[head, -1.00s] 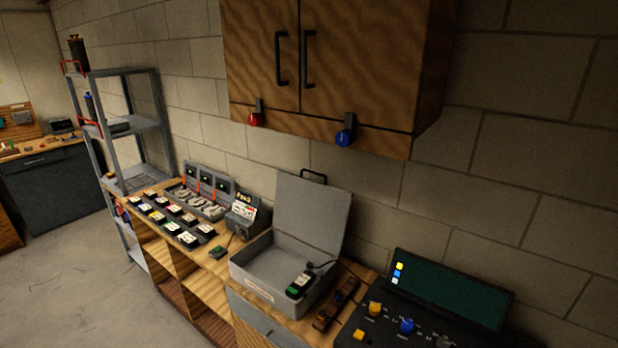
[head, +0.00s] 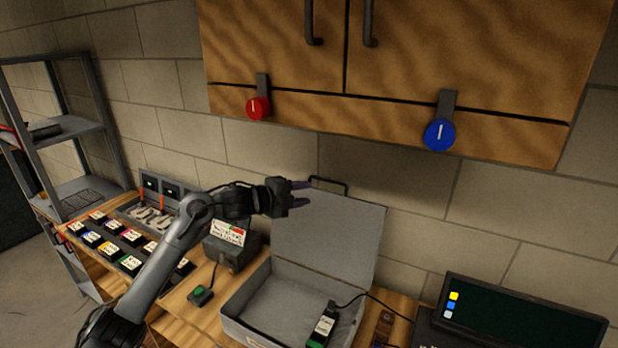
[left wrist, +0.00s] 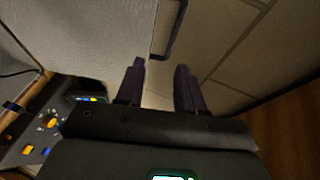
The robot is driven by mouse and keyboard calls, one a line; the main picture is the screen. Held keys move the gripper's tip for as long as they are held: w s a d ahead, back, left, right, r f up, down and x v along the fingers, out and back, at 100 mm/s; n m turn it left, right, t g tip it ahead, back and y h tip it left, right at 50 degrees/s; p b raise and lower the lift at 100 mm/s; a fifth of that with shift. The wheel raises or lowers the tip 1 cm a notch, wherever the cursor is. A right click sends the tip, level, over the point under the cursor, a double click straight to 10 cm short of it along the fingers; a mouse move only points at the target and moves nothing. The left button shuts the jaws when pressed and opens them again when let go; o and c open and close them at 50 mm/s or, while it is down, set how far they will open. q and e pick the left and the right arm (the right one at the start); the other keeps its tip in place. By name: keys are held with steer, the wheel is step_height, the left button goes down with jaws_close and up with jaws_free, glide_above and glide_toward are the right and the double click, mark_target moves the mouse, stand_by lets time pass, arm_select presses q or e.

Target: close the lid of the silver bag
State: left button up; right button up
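The silver bag is a grey case on the workbench with its lid (head: 325,235) standing open and leaning back toward the wall. A black handle (head: 329,183) sits on the lid's top edge. The open base (head: 262,312) holds a black and white battery-like block (head: 322,326) with a cable. My left gripper (head: 303,192) is at the lid's upper left corner, just left of the handle. In the left wrist view its two fingers (left wrist: 158,85) are apart with nothing between them, and the handle (left wrist: 168,35) lies just beyond them. My right gripper is not in view.
A wooden cabinet (head: 400,60) with red (head: 258,107) and blue (head: 439,134) knobs hangs above. A control console (head: 520,315) stands right of the case. A small grey device (head: 232,248), a green button (head: 201,295) and several coloured blocks lie left.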

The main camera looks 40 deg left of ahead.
mark_target(327, 180)
arm_select(q)
steer(key=w+p, duration=0.1)
steer(key=w, duration=0.1)
steer(key=w+p, duration=0.1)
steer(key=w, duration=0.2)
steer(key=w+p, duration=0.1)
steer(key=w, duration=0.2)
steer(key=shift+w+a, duration=0.15)
steer(key=shift+a, duration=0.2)
steer(key=shift+p+x, duration=0.35)
steer(key=shift+x, duration=0.75)
steer(key=shift+f, duration=0.1)
steer(key=shift+c, duration=0.3)
jaws_close()
